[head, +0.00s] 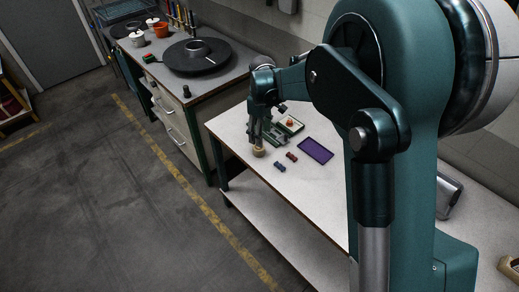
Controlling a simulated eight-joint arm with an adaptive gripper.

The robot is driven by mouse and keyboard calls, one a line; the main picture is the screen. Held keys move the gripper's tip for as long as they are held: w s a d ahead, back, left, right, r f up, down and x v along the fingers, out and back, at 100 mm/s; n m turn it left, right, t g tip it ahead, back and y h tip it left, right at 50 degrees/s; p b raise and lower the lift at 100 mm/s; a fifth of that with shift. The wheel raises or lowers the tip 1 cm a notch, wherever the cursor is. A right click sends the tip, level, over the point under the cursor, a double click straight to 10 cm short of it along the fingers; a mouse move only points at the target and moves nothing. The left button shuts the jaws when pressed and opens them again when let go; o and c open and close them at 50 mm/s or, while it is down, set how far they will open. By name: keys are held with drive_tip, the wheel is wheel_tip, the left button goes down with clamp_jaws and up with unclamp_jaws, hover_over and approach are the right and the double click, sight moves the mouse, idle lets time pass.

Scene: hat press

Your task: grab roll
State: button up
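A small tan, round piece that looks like the roll (259,152) is at the left edge of the white worktable (272,192). My gripper (257,146) hangs down right above it, and the two overlap in the head view. The fingers are small and dark here, so I cannot tell whether they are open or shut, or whether they touch the roll.
A purple flat pad (315,150), a small tray with an orange-red item (290,125), and small blue (280,167) and red (291,156) pieces lie close by. A grey bench (222,78) with a black disc (196,57) stands behind.

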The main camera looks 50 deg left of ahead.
sight(259, 150)
drive_tip(key=shift+s+a+f, duration=0.4)
drive_tip(key=shift+a, duration=0.05)
drive_tip(key=shift+f, duration=1.25)
drive_tip(key=shift+s+f, duration=0.15)
drive_tip(key=shift+f, duration=2.45)
drive_tip(key=c, duration=1)
